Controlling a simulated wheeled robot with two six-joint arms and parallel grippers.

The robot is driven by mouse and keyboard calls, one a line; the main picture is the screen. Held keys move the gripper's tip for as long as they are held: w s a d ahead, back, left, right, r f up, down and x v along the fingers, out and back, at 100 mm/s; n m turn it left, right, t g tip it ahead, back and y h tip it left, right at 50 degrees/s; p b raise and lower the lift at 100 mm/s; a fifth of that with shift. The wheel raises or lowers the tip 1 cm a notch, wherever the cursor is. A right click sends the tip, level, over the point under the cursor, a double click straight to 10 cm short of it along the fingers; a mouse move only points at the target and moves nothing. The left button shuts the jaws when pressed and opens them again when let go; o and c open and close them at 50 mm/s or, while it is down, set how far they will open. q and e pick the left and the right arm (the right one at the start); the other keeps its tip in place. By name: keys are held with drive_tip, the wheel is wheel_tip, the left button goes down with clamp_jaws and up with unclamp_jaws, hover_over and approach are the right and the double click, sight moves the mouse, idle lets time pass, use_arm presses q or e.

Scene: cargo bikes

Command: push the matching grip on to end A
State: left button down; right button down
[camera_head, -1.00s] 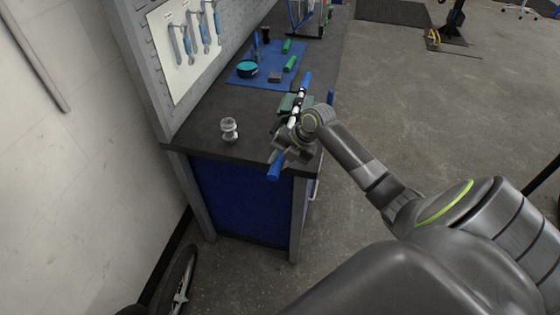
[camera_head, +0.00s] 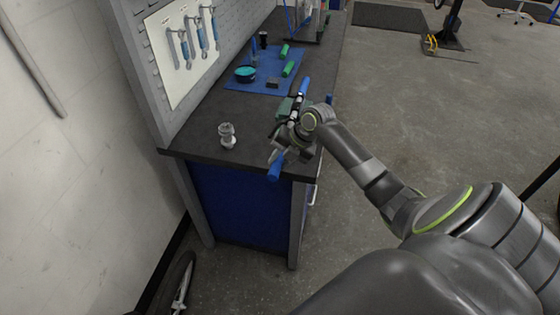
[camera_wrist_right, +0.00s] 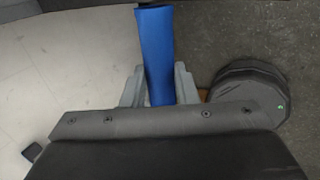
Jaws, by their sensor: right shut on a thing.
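A handlebar (camera_head: 295,110) is held in a vise with green jaws (camera_head: 285,107) at the right edge of the workbench. A blue grip (camera_head: 304,86) is at its far end. My right gripper (camera_head: 281,157) is at the near end of the bar, shut on another blue grip (camera_head: 275,172), which sticks out over the bench's front edge. In the right wrist view this blue grip (camera_wrist_right: 155,45) stands between the two grey fingers. The gripper hides the near bar end, so I cannot tell how far the grip is on it. No end label is readable. My left gripper is out of view.
A blue mat (camera_head: 240,85) on the workbench (camera_head: 190,140) holds two green grips (camera_head: 288,69), a teal-topped round tin (camera_head: 245,74) and a small dark block. A clear jar-like object (camera_head: 227,135) stands near the front edge. A pegboard with tools is at left.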

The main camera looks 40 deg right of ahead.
drive_tip(key=shift+w+d, duration=0.15)
drive_tip(key=shift+d, duration=0.05)
drive_tip(key=shift+w+d+b, duration=0.35)
drive_tip(key=shift+d+b, duration=0.1)
drive_tip(key=shift+b, duration=0.1)
drive_tip(key=shift+w+d, duration=0.2)
idle(0.4)
drive_tip(key=shift+w+d+b, duration=1.45)
drive_tip(key=shift+d+b, duration=0.25)
drive_tip(key=shift+b, duration=0.1)
drive_tip(key=shift+w+d, duration=0.15)
drive_tip(key=shift+w+d+b, duration=1.6)
drive_tip(key=shift+d+b, duration=0.3)
drive_tip(key=shift+b, duration=0.5)
drive_tip(key=shift+w+d, duration=0.1)
drive_tip(key=shift+w+d+r+b, duration=0.15)
drive_tip(key=shift+w+d+b, duration=0.05)
drive_tip(key=shift+d+b, duration=0.1)
